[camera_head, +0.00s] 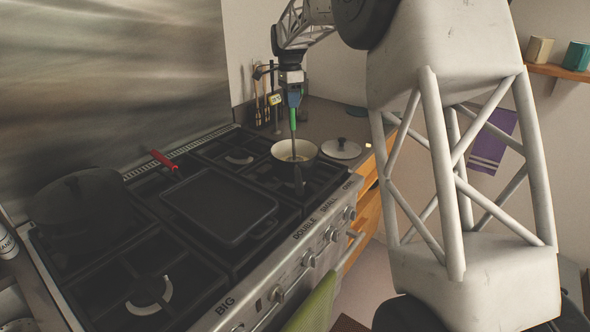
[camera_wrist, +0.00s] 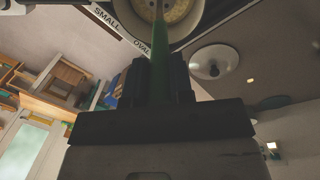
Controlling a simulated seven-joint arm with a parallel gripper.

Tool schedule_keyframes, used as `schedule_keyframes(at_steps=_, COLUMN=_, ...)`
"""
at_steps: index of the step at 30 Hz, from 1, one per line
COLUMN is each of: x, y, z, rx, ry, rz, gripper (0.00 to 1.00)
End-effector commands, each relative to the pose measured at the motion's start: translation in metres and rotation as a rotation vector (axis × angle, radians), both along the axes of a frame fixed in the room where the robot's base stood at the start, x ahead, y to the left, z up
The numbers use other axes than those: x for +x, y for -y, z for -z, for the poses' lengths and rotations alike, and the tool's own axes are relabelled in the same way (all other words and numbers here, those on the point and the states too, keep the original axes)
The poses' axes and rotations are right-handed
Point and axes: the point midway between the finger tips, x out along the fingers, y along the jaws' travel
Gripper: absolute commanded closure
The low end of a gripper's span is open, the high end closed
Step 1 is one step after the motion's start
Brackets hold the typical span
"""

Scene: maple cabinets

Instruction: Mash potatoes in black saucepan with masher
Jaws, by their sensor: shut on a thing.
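The black saucepan (camera_head: 284,148) stands on the far right burner of the stove, with its pale inside showing and its handle pointing toward the front. In the wrist view the saucepan (camera_wrist: 192,30) is at the top, with pale yellowish contents (camera_wrist: 176,9) inside. My gripper (camera_head: 292,97) is above the saucepan, shut on the green handle of the masher (camera_head: 293,118). The masher hangs down into the saucepan, and its head is largely hidden there. In the wrist view the green handle (camera_wrist: 160,70) runs up between my gripper's fingers (camera_wrist: 158,80).
A pale lid (camera_head: 342,149) with a black knob lies on the counter right of the saucepan. A black griddle (camera_head: 218,203) and a large dark lidded pot (camera_head: 85,205) sit on the stove. Utensils (camera_head: 265,103) stand behind the saucepan. A green towel (camera_head: 314,305) hangs in front.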

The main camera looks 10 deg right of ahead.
Motion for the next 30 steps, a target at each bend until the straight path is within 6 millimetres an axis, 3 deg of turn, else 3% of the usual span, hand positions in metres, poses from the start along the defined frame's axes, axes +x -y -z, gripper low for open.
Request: schedule_keyframes(at_steps=30, x=0.000, y=0.000, z=0.028, rx=0.000, ry=0.000, rz=0.000, gripper=1.00)
